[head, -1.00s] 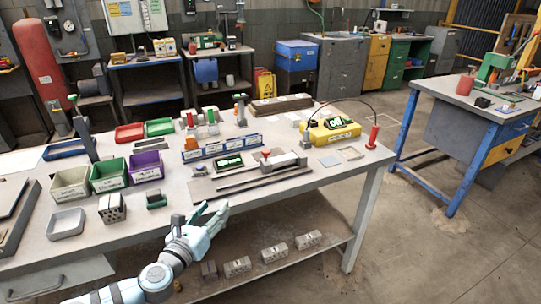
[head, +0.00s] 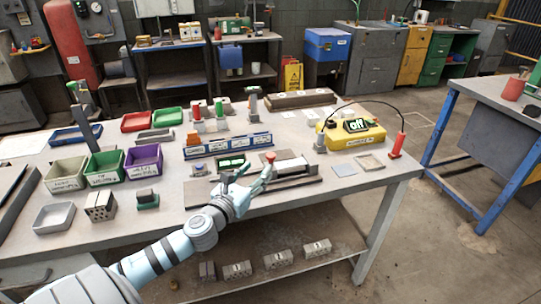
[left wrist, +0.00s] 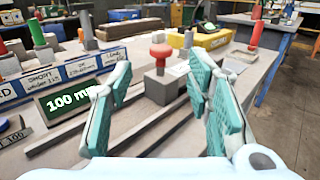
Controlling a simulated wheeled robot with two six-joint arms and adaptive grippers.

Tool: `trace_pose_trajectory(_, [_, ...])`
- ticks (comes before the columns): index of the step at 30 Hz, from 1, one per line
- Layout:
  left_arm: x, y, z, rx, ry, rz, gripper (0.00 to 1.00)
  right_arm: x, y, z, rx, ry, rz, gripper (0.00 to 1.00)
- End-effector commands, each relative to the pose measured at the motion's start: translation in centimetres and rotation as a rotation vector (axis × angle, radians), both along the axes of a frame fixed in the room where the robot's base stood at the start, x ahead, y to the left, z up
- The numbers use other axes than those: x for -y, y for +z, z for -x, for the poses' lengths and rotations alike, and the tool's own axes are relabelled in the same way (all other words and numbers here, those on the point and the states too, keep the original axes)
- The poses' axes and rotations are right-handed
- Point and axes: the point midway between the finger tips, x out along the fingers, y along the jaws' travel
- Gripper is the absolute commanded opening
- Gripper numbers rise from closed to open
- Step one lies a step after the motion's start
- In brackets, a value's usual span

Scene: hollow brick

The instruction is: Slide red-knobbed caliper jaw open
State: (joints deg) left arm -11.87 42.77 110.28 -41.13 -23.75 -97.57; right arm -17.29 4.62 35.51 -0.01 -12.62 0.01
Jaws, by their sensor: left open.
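The caliper (head: 200,196) lies on the near part of the workbench, with a long dark rail. Its sliding jaw is a grey block (left wrist: 160,86) topped by a red knob (head: 270,156), also clear in the left wrist view (left wrist: 160,51). A pale block (head: 291,166) lies to the right of the knob. A green display (left wrist: 72,101) beside the rail reads "100 mm". My left gripper (head: 258,174) is open over the caliper. In the left wrist view the knob and jaw show between and beyond its fingers (left wrist: 162,80), with no clear contact. My right gripper is not in view.
A yellow box (head: 350,137) with a cable and red probe (head: 398,143) is at right. Green (head: 105,166) and purple (head: 144,159) bins stand at left. Free bench shows at the front right.

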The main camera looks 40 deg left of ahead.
Motion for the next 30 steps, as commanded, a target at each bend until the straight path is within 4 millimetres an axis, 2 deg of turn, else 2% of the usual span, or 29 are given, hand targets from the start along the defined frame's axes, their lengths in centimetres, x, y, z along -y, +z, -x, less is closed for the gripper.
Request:
trace_pose_trajectory(3, [-0.7,0.4,-3.5,0.003,0.004,0.008,0.46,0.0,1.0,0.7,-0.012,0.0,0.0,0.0])
trace_pose_trajectory(9, [-1.4,0.3,-7.1,-0.001,0.005,0.001,0.46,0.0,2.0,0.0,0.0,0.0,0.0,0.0])
trace_pose_trajectory(13, [-1.6,0.2,-8.0,0.0,0.004,-0.002,0.46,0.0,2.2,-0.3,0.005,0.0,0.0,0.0])
trace_pose_trajectory(20, [-1.7,0.1,-8.1,-0.002,0.005,-0.004,0.46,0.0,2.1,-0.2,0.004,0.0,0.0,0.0])
trace_pose_trajectory(23, [-1.7,0.1,-8.1,-0.002,0.005,-0.004,0.33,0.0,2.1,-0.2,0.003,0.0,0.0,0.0])
trace_pose_trajectory(29, [-1.7,0.1,-8.1,-0.002,0.005,-0.004,0.01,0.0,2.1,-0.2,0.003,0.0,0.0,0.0])
trace_pose_trajectory(30, [-1.7,0.1,-8.1,-0.002,0.005,-0.004,0.0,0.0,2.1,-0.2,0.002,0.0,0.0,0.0])
